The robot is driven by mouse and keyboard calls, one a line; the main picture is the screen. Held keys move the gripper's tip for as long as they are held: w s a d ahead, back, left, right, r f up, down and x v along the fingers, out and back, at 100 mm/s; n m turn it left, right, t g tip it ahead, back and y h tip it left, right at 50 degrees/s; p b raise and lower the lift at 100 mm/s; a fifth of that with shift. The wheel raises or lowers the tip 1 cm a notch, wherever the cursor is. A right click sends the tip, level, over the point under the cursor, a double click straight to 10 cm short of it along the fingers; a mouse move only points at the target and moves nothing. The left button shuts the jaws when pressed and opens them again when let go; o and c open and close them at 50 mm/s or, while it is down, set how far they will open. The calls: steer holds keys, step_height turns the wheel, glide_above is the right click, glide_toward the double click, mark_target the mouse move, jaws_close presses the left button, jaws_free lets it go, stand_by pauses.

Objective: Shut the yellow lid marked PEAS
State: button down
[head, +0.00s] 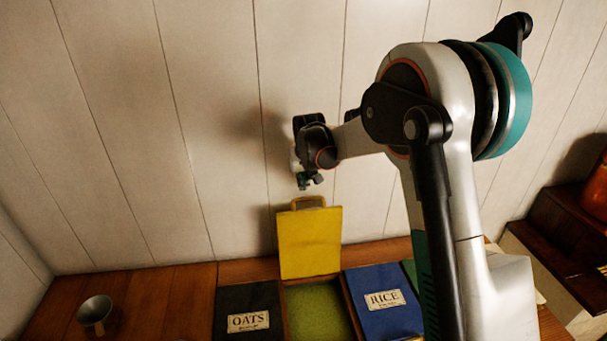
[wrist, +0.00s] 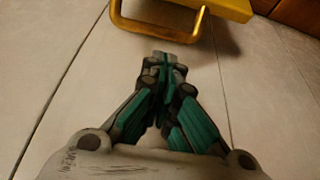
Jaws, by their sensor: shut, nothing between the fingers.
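The yellow lid (head: 309,243) stands raised, close to upright, behind an open bin (head: 318,311) with green contents in the head view. Its handle (head: 308,202) is on its top edge. No PEAS label shows on the side I see. My gripper (head: 309,181) is just above the handle in the head view, apart from it, shut and empty. In the wrist view my gripper (wrist: 163,58) has its fingertips together, close to the handle (wrist: 155,32), with the lid's edge (wrist: 228,8) at the top.
The black OATS lid (head: 248,309) lies shut left of the open bin, and the blue RICE lid (head: 384,301) lies shut right of it. A metal cup (head: 95,312) stands on the wooden counter (head: 165,296) at left. A plank wall (head: 200,130) rises behind.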

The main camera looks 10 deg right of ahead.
steer(key=x, duration=0.4)
steer(key=shift+f, duration=0.15)
stand_by(0.4)
